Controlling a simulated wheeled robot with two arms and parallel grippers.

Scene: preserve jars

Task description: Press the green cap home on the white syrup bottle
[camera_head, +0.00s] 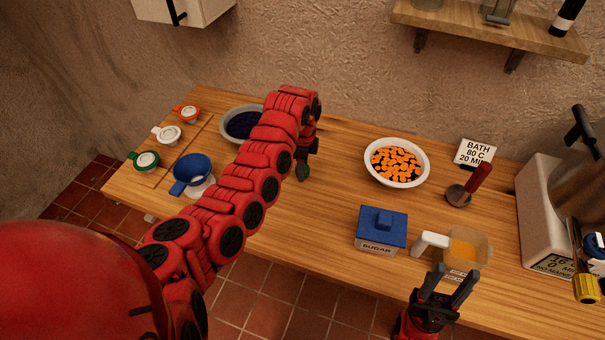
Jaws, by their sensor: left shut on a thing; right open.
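My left gripper (305,160) is past the bend of my red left arm, over the middle of the table. It is shut on a small dark green thing (303,173), mostly hidden; I cannot tell for sure that it is the green cap. A green-rimmed round piece with a pale centre and a tab (146,160) lies at the table's left end. I cannot make out the white syrup bottle; my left arm hides part of the table. My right gripper (452,283) is open and empty at the front edge, just in front of a tub of orange contents (468,247).
Orange (187,113) and white (168,134) tabbed pieces and a blue funnel (192,170) are at left. A dark-filled bowl (232,123), bowl of orange pieces (395,181), blue sugar box (381,228), red-handled tool (470,186) and bath sign (474,153) stand around.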

